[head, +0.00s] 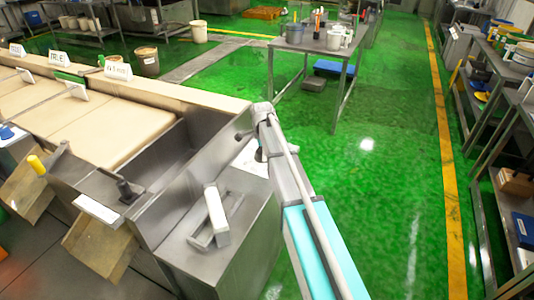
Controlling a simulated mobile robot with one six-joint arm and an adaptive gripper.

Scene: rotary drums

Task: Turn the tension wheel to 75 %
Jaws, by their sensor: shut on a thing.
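No tension wheel can be made out for certain in the head view. A steel machine (190,150) with pale, flat belt-like surfaces (110,120) fills the left side. My arm reaches from the bottom centre up to the machine's right end. Its far end bends there, and my gripper is hidden behind the arm and the machine. A short dark-knobbed lever (243,135) and a small white patch (250,160) show beside the arm. No percentage scale is readable.
A steel box with a white handle (216,210) stands close left of my arm. A table (310,47) stands behind; shelves (500,125) line the right. Green floor between is clear.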

